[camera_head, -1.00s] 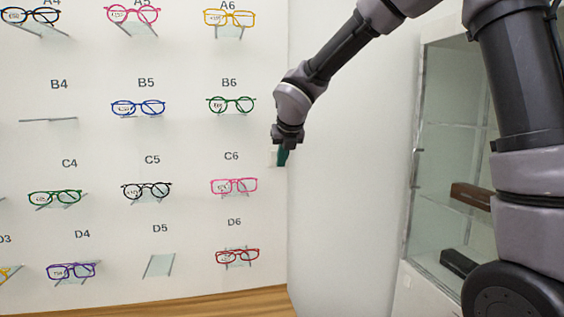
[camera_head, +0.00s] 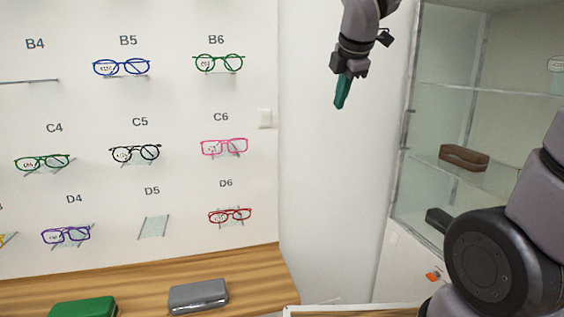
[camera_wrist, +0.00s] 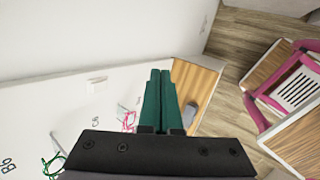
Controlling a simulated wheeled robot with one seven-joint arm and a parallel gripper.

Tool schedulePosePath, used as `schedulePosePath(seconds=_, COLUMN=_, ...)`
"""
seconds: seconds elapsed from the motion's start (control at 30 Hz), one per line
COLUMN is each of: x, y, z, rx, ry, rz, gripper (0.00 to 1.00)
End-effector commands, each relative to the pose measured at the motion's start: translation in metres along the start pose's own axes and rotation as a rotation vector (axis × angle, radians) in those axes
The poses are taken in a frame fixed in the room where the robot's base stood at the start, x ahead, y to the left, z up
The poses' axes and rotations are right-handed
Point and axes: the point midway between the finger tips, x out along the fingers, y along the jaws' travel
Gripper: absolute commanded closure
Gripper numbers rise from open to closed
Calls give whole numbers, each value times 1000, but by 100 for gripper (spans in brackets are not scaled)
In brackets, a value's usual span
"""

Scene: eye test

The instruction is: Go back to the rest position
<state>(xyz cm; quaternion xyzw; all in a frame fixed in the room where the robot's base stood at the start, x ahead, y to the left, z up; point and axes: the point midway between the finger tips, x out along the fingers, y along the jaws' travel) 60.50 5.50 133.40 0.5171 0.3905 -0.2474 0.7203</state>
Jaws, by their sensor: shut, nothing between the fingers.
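My gripper (camera_head: 342,91) hangs at the upper middle of the head view, in front of the bare white wall between the glasses display and the glass cabinet. Its green fingers point down and are together, with nothing between them. In the wrist view my gripper (camera_wrist: 160,75) also shows its two green fingers side by side and empty. Below and beyond them lie the wooden counter and the floor. Part of my arm shows at the right of the head view.
The display wall (camera_head: 185,110) holds several glasses on small shelves; B4 and D5 are empty. A wooden counter (camera_head: 140,285) bears a green case (camera_head: 84,307) and a grey case (camera_head: 198,295). A glass cabinet (camera_head: 440,110) stands right. A pink chair (camera_wrist: 285,95) shows in the wrist view.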

Motion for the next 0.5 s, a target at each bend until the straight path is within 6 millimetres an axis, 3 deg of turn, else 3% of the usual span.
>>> schedulePosePath(seconds=0.1, x=-23, y=-35, z=31, rx=519, ry=-7, rz=-9, gripper=100)
schedulePosePath(seconds=0.2, x=-39, y=-64, z=48, rx=966, ry=2, rz=-17, gripper=100)
schedulePosePath(seconds=0.4, x=-65, y=-115, z=63, rx=1777, ry=54, rz=-47, gripper=100)
schedulePosePath(seconds=0.5, x=-72, y=-132, z=64, rx=2061, ry=82, rz=-70, gripper=100)
